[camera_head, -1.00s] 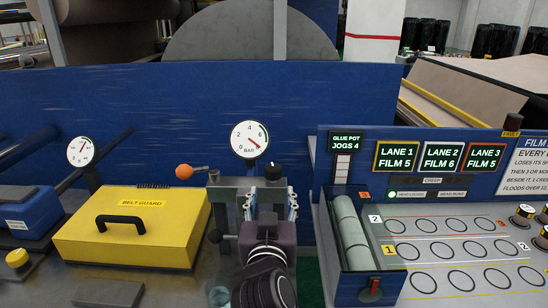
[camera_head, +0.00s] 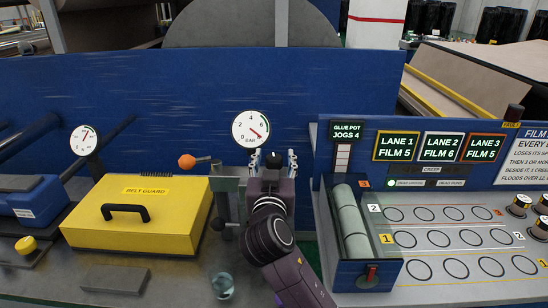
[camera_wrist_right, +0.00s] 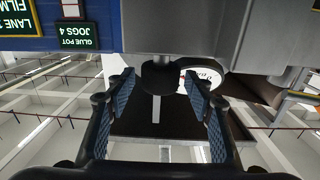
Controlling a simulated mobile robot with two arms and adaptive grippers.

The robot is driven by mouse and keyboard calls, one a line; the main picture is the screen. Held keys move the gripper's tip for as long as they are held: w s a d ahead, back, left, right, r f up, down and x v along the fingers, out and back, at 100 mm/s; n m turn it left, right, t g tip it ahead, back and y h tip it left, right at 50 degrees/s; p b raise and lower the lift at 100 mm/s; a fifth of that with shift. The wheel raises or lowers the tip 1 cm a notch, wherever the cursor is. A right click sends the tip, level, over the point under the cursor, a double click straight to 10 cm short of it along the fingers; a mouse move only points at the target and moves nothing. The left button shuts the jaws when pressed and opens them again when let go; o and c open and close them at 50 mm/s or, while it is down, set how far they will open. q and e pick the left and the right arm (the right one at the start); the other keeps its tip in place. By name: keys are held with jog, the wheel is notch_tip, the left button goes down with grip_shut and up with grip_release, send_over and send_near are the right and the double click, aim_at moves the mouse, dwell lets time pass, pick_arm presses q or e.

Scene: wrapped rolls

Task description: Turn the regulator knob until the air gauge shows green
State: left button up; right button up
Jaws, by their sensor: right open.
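The black regulator knob (camera_head: 273,157) stands below and right of the white air gauge (camera_head: 251,129). The gauge is marked in BAR and its red needle points to the lower right, near or past 6; I cannot make out a green zone. My right gripper (camera_head: 273,161) is open, with one finger on each side of the knob. In the right wrist view the knob (camera_wrist_right: 158,76) lies between the spread blue-padded fingers (camera_wrist_right: 158,82), with gaps on both sides. The gauge (camera_wrist_right: 203,74) is partly hidden there behind a finger. My left gripper is not in view.
An orange ball-ended lever (camera_head: 187,161) is left of the knob. A yellow belt guard (camera_head: 140,215) and a smaller gauge (camera_head: 84,139) are farther left. A glass (camera_head: 222,285) stands in front. The lane panel (camera_head: 450,230) is on the right.

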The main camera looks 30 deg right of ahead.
jog(key=c, duration=1.2)
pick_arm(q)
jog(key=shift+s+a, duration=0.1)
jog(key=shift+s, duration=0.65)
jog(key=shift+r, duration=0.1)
